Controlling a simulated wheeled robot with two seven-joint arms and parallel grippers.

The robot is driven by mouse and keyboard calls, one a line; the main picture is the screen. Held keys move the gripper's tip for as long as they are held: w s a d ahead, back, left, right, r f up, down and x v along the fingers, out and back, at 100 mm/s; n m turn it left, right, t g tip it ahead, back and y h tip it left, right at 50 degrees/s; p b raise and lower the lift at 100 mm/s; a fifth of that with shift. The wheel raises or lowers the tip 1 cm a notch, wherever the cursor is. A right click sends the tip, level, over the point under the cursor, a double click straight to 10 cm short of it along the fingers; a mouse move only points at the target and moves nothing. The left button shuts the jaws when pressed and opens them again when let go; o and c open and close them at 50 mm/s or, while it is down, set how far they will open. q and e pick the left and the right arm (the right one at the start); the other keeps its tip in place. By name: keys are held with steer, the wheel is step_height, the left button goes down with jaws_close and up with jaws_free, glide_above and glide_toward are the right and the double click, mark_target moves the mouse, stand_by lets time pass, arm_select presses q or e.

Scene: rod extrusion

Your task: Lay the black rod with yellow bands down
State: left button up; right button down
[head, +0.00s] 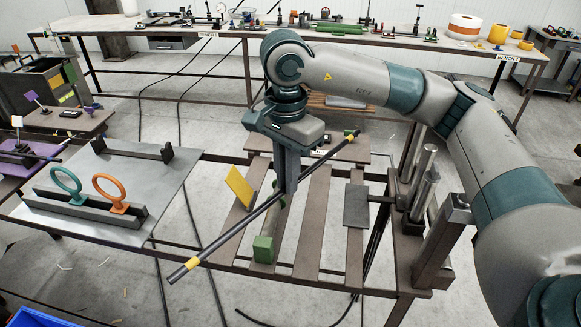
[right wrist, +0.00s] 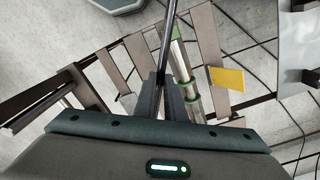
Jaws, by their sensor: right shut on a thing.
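The black rod with yellow bands (head: 230,234) slants across the head view, its near end low at the left and its far end up at the right. A yellow band shows close to each end. My right gripper (head: 288,188) points down and is shut on the rod near its middle, above the slatted rack (head: 312,225). In the right wrist view the rod (right wrist: 168,35) runs up from between the fingers of the gripper (right wrist: 166,100). I cannot tell the exact gap between rod and slats. My left gripper is out of view.
A yellow plate (head: 240,187) and a green block (head: 263,249) sit at the rack beside the rod. A metal plate (head: 165,205) with a teal ring (head: 65,184) and an orange ring (head: 110,192) lies left. Upright posts (head: 440,245) stand right.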

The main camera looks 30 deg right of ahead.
mark_target(281, 196)
steer(key=f+n, duration=0.1)
steer(key=n, duration=0.2)
steer(key=a+f+n, duration=0.1)
steer(key=f+n, duration=0.1)
steer(key=n, duration=0.2)
steer(key=f+n+b, duration=0.1)
steer(key=f+n, duration=0.1)
steer(key=n, duration=0.1)
steer(key=shift+s+a+f+n, duration=0.25)
steer(key=shift+s+a+n, duration=0.1)
steer(key=shift+n, duration=0.05)
steer(key=n, duration=0.1)
steer(key=f+n, duration=0.1)
steer(key=shift+s+a+f+n, duration=0.1)
steer(key=shift+a+n, duration=0.05)
steer(key=shift+n, duration=0.25)
